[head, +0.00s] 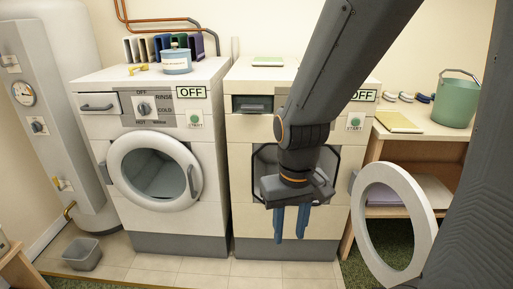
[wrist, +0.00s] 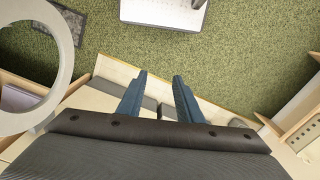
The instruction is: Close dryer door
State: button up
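The dryer (head: 247,211) is the white machine on the right in the head view. Its round white door (head: 431,221) hangs wide open to the right, apart from the opening, and part of it is hidden behind my own body. The door ring also shows at the left of the wrist view (wrist: 62,84). My gripper (head: 291,224) points down in front of the dryer's dark opening (head: 264,165) and partly hides it. Its two blue fingers are apart with nothing between them, as the wrist view (wrist: 158,88) also shows. The gripper is left of the door and not touching it.
A washer (head: 218,160) with its round door shut stands left of the dryer. A wooden shelf (head: 425,147) with a green bucket (head: 456,103) stands to the right, behind the door. A small grey bin (head: 82,254) is on the tiles at left. Green carpet (wrist: 235,62) lies in front.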

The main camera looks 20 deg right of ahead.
aim_at(422, 214)
jog(key=z, duration=0.5)
jog(key=k, duration=0.4)
jog(key=z, duration=1.3)
jog(key=i, duration=0.5)
